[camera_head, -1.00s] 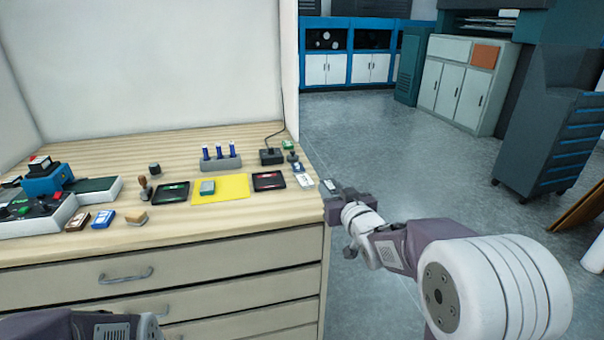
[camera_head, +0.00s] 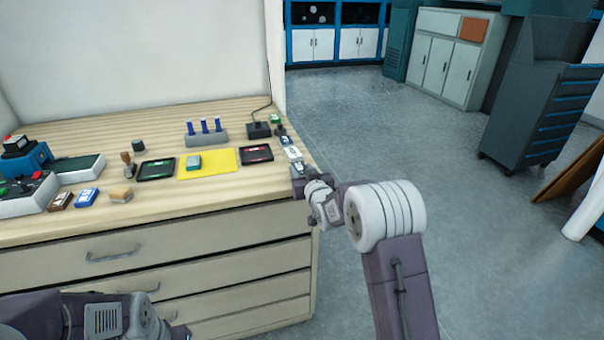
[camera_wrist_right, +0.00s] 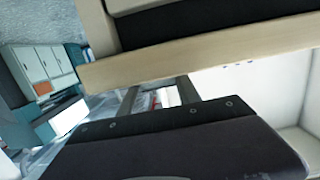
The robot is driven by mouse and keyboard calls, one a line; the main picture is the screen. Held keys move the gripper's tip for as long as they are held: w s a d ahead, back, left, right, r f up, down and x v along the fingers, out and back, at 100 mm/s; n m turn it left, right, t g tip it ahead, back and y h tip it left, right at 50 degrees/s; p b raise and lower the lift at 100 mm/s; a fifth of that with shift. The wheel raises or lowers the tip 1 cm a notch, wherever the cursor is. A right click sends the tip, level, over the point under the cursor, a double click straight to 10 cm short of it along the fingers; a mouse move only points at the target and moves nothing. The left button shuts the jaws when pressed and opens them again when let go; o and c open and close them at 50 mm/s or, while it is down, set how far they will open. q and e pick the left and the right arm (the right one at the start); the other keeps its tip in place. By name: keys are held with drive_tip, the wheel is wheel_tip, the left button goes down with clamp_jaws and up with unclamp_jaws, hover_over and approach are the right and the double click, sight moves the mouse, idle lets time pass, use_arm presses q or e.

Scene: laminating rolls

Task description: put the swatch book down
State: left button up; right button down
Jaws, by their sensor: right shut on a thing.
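My right gripper (camera_head: 298,172) is at the right edge of the wooden worktop (camera_head: 225,191), near its front corner. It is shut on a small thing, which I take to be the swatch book. In the right wrist view a pale and reddish patch, probably the swatch book (camera_wrist_right: 167,97), shows between the two dark fingers (camera_wrist_right: 157,96); most of it is hidden. In the head view the held thing cannot be made out clearly. Of my left arm only links show at the lower left; its gripper is out of view.
Beside my right gripper, a white card-like thing (camera_head: 293,153) lies near the right edge. Further left are a black pad with red (camera_head: 257,153), a yellow mat (camera_head: 222,168), a black-green pad (camera_head: 155,169) and a rack of blue pens (camera_head: 206,138). Open floor lies to the right.

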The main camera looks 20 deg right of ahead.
drive_tip(key=shift+f, duration=0.2)
drive_tip(key=c, duration=0.9)
unclamp_jaws()
drive_tip(key=shift+o, duration=0.2)
drive_tip(key=shift+r, duration=0.1)
drive_tip(key=shift+r, duration=0.1)
drive_tip(key=s+r, duration=0.1)
drive_tip(key=s, duration=0.8)
drive_tip(key=shift+d+r, duration=0.25)
drive_tip(key=shift+r, duration=0.05)
